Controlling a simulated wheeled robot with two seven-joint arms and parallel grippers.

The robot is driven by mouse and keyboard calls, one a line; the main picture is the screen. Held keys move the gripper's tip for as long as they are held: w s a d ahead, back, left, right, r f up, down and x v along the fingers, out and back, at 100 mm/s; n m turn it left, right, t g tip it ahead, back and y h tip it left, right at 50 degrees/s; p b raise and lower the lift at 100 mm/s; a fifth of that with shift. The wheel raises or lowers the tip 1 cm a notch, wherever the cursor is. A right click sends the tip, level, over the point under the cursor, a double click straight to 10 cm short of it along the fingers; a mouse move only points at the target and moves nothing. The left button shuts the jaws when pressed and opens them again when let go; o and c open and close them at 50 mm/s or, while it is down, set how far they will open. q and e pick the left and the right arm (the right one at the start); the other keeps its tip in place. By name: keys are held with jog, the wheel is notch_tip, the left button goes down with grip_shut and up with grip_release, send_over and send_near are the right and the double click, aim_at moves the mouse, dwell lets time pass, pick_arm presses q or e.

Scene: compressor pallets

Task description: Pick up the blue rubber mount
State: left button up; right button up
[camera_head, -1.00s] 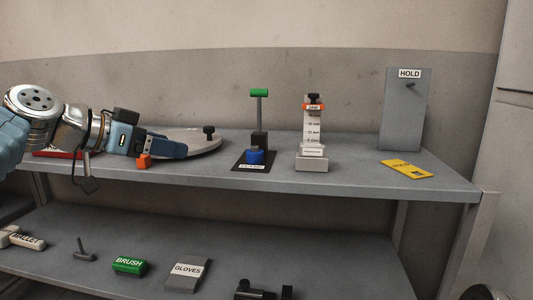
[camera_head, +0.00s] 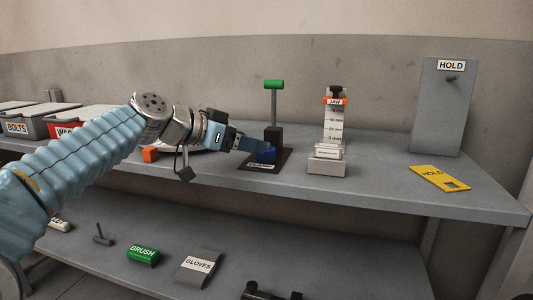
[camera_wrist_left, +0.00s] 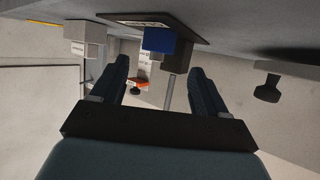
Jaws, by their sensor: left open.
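The blue rubber mount (camera_head: 268,154) sits on a dark labelled plate (camera_head: 283,165) on the upper shelf, in front of a dark block with a green-topped post (camera_head: 273,95). My left gripper (camera_head: 254,148) reaches in from the left, right beside the mount, and partly hides it. In the left wrist view, the mount (camera_wrist_left: 159,41) shows between the lines of the two open fingers (camera_wrist_left: 159,65), just beyond their tips. Nothing is held.
A white gauge stand labelled JAW (camera_head: 328,150) is right of the mount. A grey HOLD panel (camera_head: 444,110) and a yellow HOLD tag (camera_head: 440,178) are farther right. An orange block (camera_head: 150,154) lies left, under my arm. Labelled bins (camera_head: 38,125) stand far left.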

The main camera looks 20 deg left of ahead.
aim_at(269, 156)
pick_arm(q)
jog(key=x, duration=0.5)
jog(key=shift+s+f, duration=0.25)
jog(key=shift+f, duration=0.05)
jog(key=c, duration=1.2)
jog(key=shift+o, duration=0.2)
